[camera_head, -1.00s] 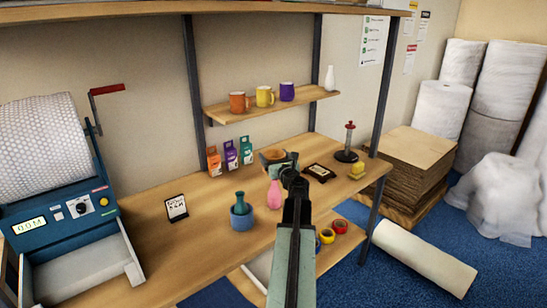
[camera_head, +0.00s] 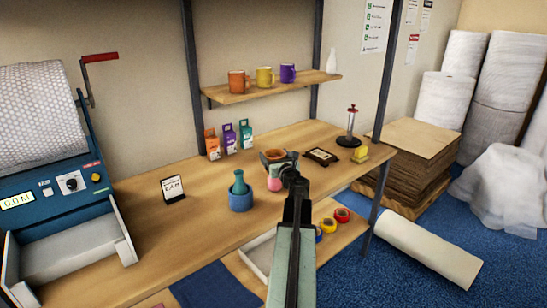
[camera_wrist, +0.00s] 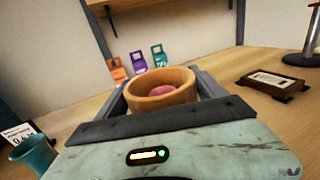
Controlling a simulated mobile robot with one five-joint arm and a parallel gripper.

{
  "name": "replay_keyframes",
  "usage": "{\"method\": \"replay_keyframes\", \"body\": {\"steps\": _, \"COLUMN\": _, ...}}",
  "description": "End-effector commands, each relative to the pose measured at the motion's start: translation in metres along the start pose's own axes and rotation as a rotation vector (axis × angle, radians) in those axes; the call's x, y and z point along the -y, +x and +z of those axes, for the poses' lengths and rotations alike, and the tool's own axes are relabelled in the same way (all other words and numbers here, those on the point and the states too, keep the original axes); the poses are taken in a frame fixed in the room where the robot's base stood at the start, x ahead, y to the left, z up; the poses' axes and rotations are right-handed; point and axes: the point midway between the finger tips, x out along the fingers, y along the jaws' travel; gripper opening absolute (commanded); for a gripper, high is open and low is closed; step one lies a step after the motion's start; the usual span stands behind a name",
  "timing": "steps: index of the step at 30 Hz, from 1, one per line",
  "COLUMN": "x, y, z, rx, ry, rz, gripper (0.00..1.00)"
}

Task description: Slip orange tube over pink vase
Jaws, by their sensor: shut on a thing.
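The orange tube (camera_head: 273,156), a short wood-coloured ring, is held in my gripper (camera_head: 283,168) above the bench. In the wrist view the tube (camera_wrist: 160,103) sits between the two jaws (camera_wrist: 165,92), its open top facing up. The pink vase (camera_head: 274,184) stands upright on the bench directly under the tube; its lower body shows below the tube and its neck is hidden. Pink also shows inside the tube's opening in the wrist view (camera_wrist: 161,89), so the tube is around the vase's upper part. Whether they touch cannot be told.
A dark framed plaque (camera_head: 322,157) lies to the right, near a red-topped stand (camera_head: 351,128). Several small coloured boxes (camera_head: 229,140) stand behind.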

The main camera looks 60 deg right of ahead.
Motion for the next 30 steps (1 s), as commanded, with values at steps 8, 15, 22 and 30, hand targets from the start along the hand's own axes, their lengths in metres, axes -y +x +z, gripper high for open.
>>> {"method": "replay_keyframes", "body": {"steps": 8, "x": 0.001, "y": 0.0, "z": -0.031, "rx": 0.0, "ry": 0.0, "rz": -0.001, "gripper": 0.43}}
{"method": "replay_keyframes", "body": {"steps": 15, "x": 0.001, "y": 0.0, "z": -0.053, "rx": 0.0, "ry": 0.0, "rz": -0.001, "gripper": 0.43}}
{"method": "replay_keyframes", "body": {"steps": 22, "x": 0.001, "y": 0.0, "z": -0.074, "rx": 0.0, "ry": 0.0, "rz": -0.001, "gripper": 0.43}}
{"method": "replay_keyframes", "body": {"steps": 30, "x": 0.002, "y": 0.0, "z": -0.089, "rx": 0.0, "ry": 0.0, "rz": -0.002, "gripper": 0.43}}
